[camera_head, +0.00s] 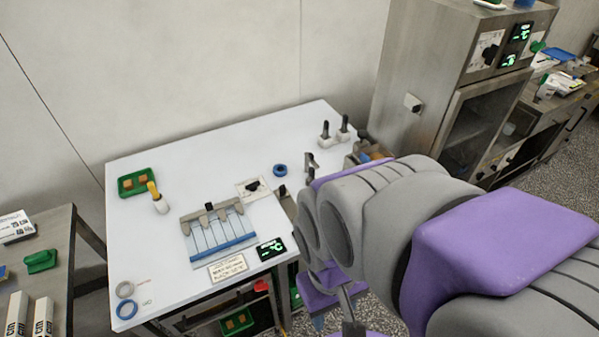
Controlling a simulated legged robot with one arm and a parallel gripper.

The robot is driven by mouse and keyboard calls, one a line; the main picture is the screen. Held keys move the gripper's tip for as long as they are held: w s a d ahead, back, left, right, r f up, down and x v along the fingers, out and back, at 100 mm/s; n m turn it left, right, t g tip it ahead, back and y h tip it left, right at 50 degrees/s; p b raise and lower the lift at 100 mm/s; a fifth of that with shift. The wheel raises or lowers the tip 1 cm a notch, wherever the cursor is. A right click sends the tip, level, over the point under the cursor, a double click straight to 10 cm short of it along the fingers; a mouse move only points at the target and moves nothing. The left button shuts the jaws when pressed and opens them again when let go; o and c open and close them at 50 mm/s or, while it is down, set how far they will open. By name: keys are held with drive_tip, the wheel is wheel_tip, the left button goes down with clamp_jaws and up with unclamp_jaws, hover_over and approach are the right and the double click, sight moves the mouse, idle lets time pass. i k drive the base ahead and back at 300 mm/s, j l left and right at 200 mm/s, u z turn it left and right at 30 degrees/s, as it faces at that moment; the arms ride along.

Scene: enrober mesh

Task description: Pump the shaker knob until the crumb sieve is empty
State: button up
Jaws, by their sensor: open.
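A black knob (252,185) stands on a small white plate on the white table, and a smaller black knob (282,191) is at the table's right edge. I cannot tell which is the shaker knob. A rack with pale blue slats (218,234) and grey clamps lies near the front edge. I cannot make out a crumb sieve or its contents for sure. My purple and grey arm fills the lower right. My gripper (335,290) is partly seen below the wrist, beside the table's right edge, apart from both knobs. It is open, with nothing seen in it.
The white table (190,170) holds a green tray (138,182), a yellow-topped bottle (158,199), a blue ring (280,170), a lit display (270,249) and two black-handled levers (335,130). A steel cabinet (425,70) stands behind my arm. The table's back middle is clear.

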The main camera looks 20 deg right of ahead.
sight(362, 134)
drive_tip(key=z, duration=1.1)
